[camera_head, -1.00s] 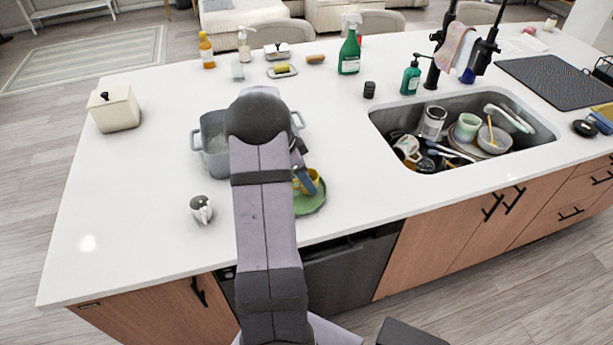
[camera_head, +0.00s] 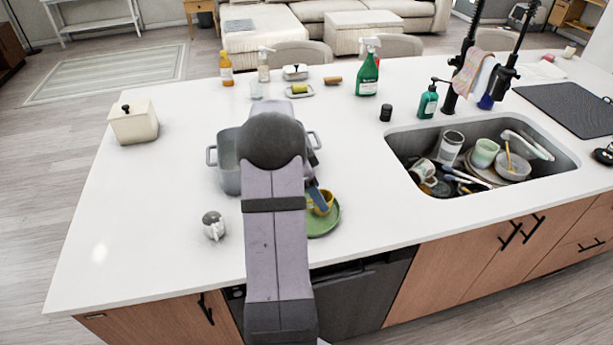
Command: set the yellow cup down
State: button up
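The yellow cup (camera_head: 325,205) shows only in part, to the right of my forearm and behind the blue-grey tip of my gripper (camera_head: 318,196). It is at the green plate (camera_head: 326,227) on the white counter, and looks to be over or on it. I cannot tell whether its base touches the plate. My gripper is right at the cup; the fingers are too small and too hidden by my arm to show whether they are shut on it.
A grey pot (camera_head: 228,172) stands behind my arm, left of the plate. A small grey-white mug (camera_head: 213,226) is to the left. The sink (camera_head: 405,150) full of dishes is to the right. A cream lidded box (camera_head: 134,124) stands at far left. Counter between plate and sink is clear.

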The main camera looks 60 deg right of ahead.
jog(key=b+v, duration=0.1)
jog(key=v, duration=0.7)
jog(key=shift+r+b, duration=0.35)
jog(key=shift+b, duration=0.05)
jog(key=w+a+f+n+t, duration=0.1)
jog(key=w+a+n, duration=0.2)
jog(key=a+n, duration=0.35)
jog(key=w+a+f+n+t+y, duration=0.1)
jog(key=w+a+f+n, duration=0.15)
jog(key=a, duration=0.75)
jog(key=w+a+f+n+t, duration=0.1)
jog(key=w+a+n, duration=0.2)
jog(key=a+n, duration=0.35)
jog(key=s+a+f+n, duration=0.1)
jog(key=s+a+n, duration=0.2)
jog(key=a, duration=0.3)
jog(key=s+a+f+n+y, duration=0.1)
jog(key=s+a+f+n, duration=0.1)
jog(key=a, duration=0.5)
jog(key=s+a+f+n+y, duration=0.1)
jog(key=s+a+f+n, duration=0.1)
jog(key=s+a+n, duration=0.2)
jog(key=a+n, duration=0.2)
jog(key=a, duration=0.1)
jog(key=shift+s, duration=0.25)
jog(key=shift+a+f+n, duration=0.1)
jog(key=shift+f+n, duration=0.15)
